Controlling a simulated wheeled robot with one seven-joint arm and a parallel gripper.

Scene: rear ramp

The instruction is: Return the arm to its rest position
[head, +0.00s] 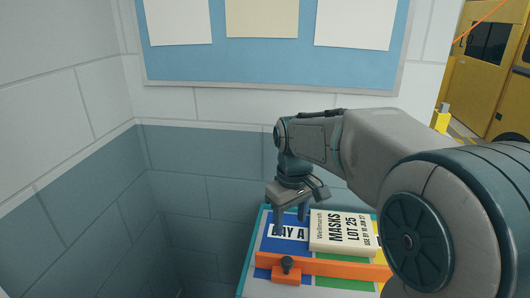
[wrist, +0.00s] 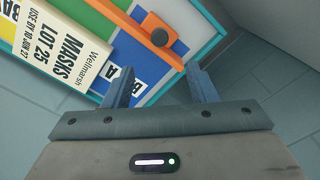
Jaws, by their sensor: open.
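My gripper (head: 291,212) points down over the left part of a board with blue, green and yellow areas, on its "BAY A" label. Its two fingers are apart with nothing between them; the wrist view also shows the open gripper (wrist: 162,88). A cream box (head: 342,232) marked "Wellmarsh MASKS LOT 25" lies on the board just right of my fingers. The box also shows in the wrist view (wrist: 52,45), beside the left finger and apart from it. My arm reaches in from the right and hides the board's right end.
An orange bar (head: 330,265) with a dark knob (head: 287,263) runs along the board's near side. Tiled walls stand close at the left and behind. A blue notice board (head: 270,55) hangs above. A yellow vehicle (head: 485,55) is at the far right.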

